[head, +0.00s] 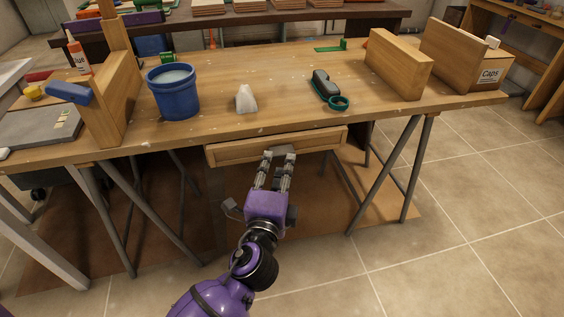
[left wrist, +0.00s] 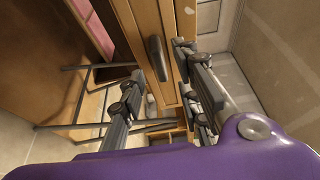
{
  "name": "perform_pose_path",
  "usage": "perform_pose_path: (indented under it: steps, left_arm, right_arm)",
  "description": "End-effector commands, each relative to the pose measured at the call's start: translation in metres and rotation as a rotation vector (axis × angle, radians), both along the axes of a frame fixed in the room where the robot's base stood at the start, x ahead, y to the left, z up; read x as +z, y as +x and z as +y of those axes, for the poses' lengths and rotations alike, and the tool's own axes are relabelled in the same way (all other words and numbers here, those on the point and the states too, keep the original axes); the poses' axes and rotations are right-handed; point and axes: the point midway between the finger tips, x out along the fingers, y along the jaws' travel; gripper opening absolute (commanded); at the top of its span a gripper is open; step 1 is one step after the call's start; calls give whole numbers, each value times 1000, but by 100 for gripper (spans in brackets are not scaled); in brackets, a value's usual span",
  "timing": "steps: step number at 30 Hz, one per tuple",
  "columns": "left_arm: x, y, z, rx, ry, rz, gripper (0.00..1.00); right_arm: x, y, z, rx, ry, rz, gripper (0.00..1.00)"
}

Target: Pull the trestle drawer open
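The wooden trestle drawer (head: 232,150) sits under the front edge of the workbench; I cannot tell whether it stands slightly out. Its dark handle (head: 284,150) is at the middle of the drawer front. In the left wrist view, the handle (left wrist: 157,58) lies on the wooden drawer front between my finger tips. My left gripper (head: 275,157) is at the handle in the head view, with its fingers spread apart. In the left wrist view, the left gripper (left wrist: 159,64) has fingers on both sides of the handle; contact is not clear. My right gripper is not in view.
The workbench (head: 290,75) holds a blue bucket (head: 173,95), a whitish lump (head: 246,99), a green-and-dark tool (head: 327,90) and wooden blocks (head: 398,64). Metal trestle legs (head: 392,175) stand either side of the drawer. Tiled floor (head: 450,235) is free at the right.

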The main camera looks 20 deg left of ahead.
Motion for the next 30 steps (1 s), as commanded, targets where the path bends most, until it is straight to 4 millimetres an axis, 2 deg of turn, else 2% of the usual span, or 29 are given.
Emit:
perform_pose_path:
  steps: [3,7,17,24,30]
  left_arm:
    - [-1,18,4,0,2,0,30]
    - [-1,30,7,1,1,1,30]
    - [-1,35,8,1,-2,3,30]
    - [-1,35,8,0,-2,3,2]
    - [-2,35,7,0,-2,4,0]
  right_arm:
    - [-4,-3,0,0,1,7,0]
    - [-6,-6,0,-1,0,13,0]
    - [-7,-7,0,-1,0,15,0]
    - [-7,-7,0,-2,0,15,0]
    - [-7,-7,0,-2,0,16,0]
